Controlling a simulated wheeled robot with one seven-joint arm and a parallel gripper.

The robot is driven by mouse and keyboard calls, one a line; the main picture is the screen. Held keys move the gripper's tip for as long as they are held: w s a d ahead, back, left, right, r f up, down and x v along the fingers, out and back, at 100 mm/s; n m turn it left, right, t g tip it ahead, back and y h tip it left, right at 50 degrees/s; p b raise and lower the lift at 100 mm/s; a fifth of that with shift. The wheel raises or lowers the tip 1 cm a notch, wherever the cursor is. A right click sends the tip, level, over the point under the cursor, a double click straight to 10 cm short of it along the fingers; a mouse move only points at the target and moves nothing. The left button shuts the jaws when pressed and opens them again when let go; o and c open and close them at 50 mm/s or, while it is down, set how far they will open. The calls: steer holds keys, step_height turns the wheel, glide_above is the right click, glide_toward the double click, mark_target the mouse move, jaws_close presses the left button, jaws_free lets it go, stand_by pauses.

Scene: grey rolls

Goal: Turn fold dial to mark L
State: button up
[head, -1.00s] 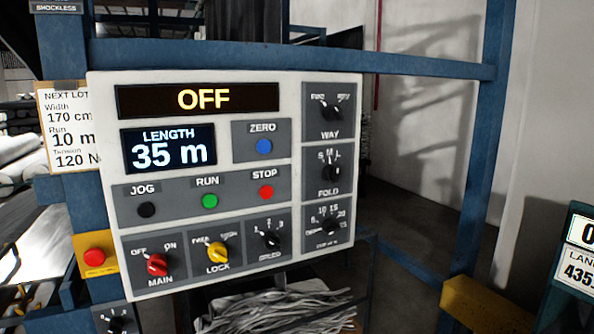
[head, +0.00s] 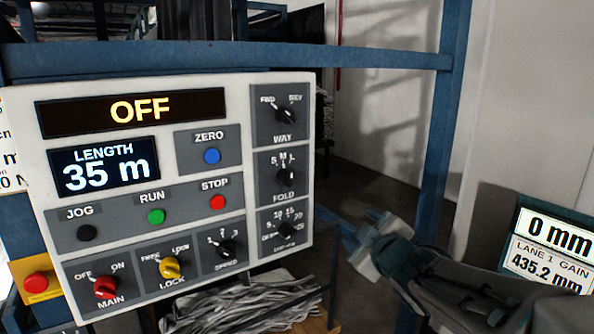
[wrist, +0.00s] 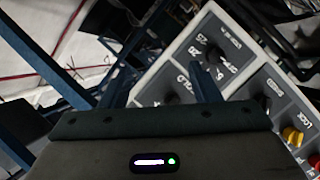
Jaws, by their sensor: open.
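The fold dial (head: 285,177) is a black knob on the right column of the white control panel (head: 318,130). Its S, M and L marks lie above it, and its pointer appears to point up near M. My gripper (head: 366,245) is open and empty, to the right of and below the dial, apart from the panel. In the wrist view a blue finger (wrist: 207,85) stands in front of the panel, which appears tilted. The FOLD label shows beside this finger; the dial there is dark and partly hidden.
The way dial (head: 286,114) is above the fold dial, and a numbered dial (head: 287,229) is below it. A blue post (head: 437,140) stands behind my arm. A readout sign (head: 552,248) is at the right. A blue beam (head: 230,58) runs above the panel.

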mark_target(292, 181)
steer(key=a+r+n+y+p, duration=0.1)
steer(key=a+r+n+y, duration=0.5)
steer(key=a+n, duration=0.1)
steer(key=p+x, duration=0.4)
steer(key=x, duration=1)
steer(key=c, duration=1)
